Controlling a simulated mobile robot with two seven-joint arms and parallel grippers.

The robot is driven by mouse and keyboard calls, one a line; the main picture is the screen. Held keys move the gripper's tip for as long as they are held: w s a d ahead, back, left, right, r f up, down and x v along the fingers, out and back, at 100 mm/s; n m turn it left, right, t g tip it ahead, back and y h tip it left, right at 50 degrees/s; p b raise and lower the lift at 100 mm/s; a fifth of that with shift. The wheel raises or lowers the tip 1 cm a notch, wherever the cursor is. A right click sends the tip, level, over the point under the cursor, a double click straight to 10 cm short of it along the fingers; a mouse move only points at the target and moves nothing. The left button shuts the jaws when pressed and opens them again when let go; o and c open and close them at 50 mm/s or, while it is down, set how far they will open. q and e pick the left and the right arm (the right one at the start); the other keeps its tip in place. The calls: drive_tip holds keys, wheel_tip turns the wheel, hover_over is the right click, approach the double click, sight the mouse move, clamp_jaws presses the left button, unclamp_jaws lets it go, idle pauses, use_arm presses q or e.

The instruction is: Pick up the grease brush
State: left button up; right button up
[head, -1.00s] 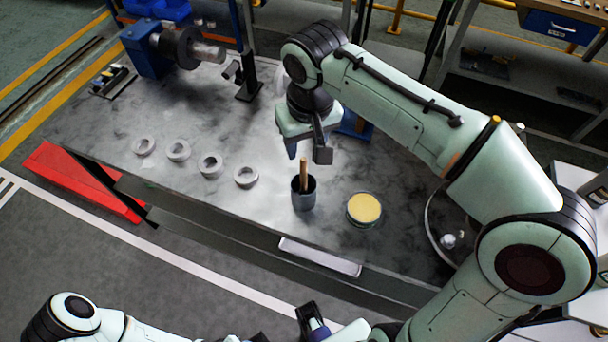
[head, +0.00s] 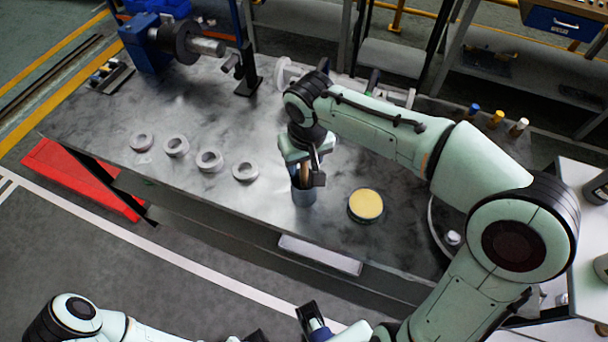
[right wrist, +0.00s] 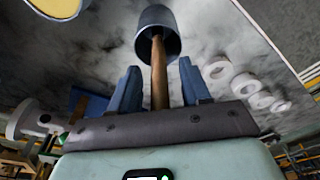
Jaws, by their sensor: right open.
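The grease brush (right wrist: 159,75) shows as a wooden handle standing in a dark grey cup (right wrist: 157,17); its bristle end is hidden inside the cup. In the head view the cup (head: 304,194) stands on the metal bench, and the handle is mostly covered by my gripper. My right gripper (head: 306,178) is pointing down just above the cup. In the right wrist view its blue fingers (right wrist: 156,88) are open, one on each side of the handle, with gaps visible. My left gripper (head: 283,325) is at the bottom edge, away from the bench, its jaws partly in view.
A round tin with yellow contents (head: 366,205) stands right of the cup. Several pale rings (head: 209,161) lie in a row to the left. A white strip (head: 320,255) is on the bench's front edge. A blue machine with a shaft (head: 150,45) is at the back left.

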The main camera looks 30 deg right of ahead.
clamp_jaws()
drive_tip(key=shift+r, duration=0.15)
